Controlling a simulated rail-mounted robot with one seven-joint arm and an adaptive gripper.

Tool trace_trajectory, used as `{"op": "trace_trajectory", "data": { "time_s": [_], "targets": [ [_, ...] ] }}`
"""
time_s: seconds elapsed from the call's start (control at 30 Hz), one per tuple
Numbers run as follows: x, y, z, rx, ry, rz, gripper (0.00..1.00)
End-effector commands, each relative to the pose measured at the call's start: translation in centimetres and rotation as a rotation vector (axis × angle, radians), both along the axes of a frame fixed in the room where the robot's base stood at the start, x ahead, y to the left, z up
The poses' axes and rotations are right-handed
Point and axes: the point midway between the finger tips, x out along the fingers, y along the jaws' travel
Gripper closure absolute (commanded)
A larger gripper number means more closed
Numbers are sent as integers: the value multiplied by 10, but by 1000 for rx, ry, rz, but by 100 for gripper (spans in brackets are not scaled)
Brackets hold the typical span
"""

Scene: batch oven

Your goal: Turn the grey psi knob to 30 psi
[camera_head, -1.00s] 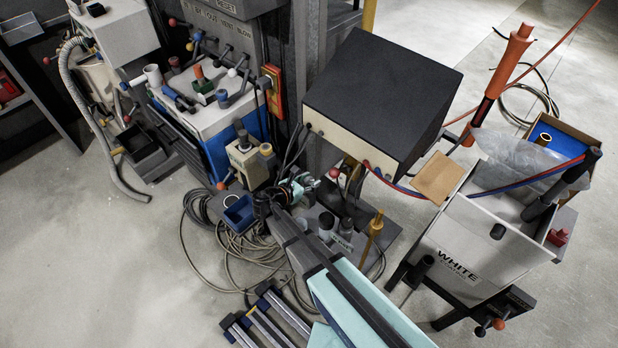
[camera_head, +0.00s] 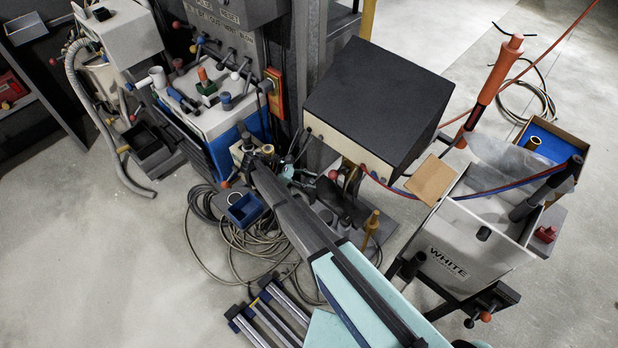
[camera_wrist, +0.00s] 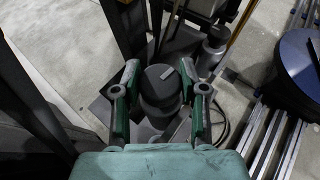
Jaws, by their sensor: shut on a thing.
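The grey knob (camera_wrist: 160,84) is a dark round cylinder with a pale mark on its top, at the centre of the wrist view. My gripper (camera_wrist: 160,73) has one green-and-grey finger on each side of it and is shut on it. The psi scale and its numbers cannot be read. In the head view, teal parts of my gripper (camera_head: 288,172) show behind my dark arm link. The knob cannot be made out in that view.
A dark-topped box (camera_head: 380,95) stands close to the right of my gripper. A blue bin (camera_head: 245,210) and coiled hoses (camera_head: 235,240) lie to the left and below. A white hopper (camera_head: 455,245) stands at right. Open floor is at far left.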

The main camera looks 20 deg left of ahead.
Motion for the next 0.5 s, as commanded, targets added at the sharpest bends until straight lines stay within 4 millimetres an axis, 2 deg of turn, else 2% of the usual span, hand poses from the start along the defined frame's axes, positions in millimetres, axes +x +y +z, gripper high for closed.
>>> {"op": "trace_trajectory", "data": {
  "time_s": [0.2, 0.5],
  "targets": [
    [3, 0, 2, 0, 0, -126, 93],
    [1, -1, 0, 0, -2, -200, 93]
  ]
}}
